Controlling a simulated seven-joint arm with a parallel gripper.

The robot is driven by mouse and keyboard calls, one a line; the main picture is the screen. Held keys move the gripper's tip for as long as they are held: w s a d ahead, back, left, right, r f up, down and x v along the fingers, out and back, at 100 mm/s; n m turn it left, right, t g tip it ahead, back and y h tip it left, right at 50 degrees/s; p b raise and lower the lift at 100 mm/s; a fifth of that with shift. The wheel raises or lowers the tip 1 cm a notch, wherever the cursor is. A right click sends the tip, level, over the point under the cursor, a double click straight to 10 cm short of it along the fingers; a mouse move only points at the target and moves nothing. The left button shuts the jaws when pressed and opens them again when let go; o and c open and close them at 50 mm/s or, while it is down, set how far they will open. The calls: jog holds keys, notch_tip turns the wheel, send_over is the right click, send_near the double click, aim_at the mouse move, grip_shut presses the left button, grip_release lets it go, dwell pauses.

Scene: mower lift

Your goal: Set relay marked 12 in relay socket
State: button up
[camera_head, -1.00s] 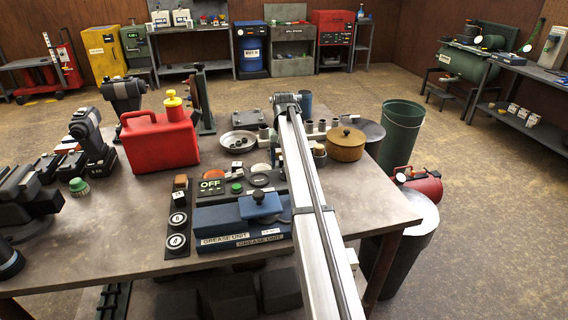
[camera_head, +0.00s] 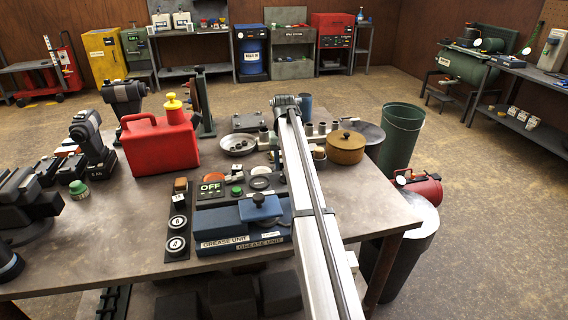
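My arm (camera_head: 318,225) reaches from the bottom edge across the table to a grey joint (camera_head: 287,103) near the table's far side. My gripper cannot be made out; the arm hides what lies beyond and under it. A small block with an orange-brown top (camera_head: 181,184) stands at the upper end of a dark strip, with a small white label on its front. The label is too small to read surely, so I cannot tell whether this is the relay marked 12. I cannot pick out the relay socket with certainty.
The blue grease unit (camera_head: 220,222) and a panel reading OFF (camera_head: 211,188) lie left of my arm. A red can (camera_head: 157,145), a metal bowl (camera_head: 238,146) and a brown lidded pot (camera_head: 345,148) stand behind.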

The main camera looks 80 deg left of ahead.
jog(key=r, duration=0.9)
jog(key=shift+s+d, duration=0.15)
jog(key=shift+s, duration=0.05)
jog(key=s+d+r, duration=0.1)
jog(key=s+d, duration=0.8)
send_over(259, 183)
jog(key=shift+f, duration=2.7)
jog(key=shift+f, duration=0.6)
jog(key=o, duration=0.8)
jog(key=shift+r, duration=0.1)
jog(key=shift+r, duration=5.4)
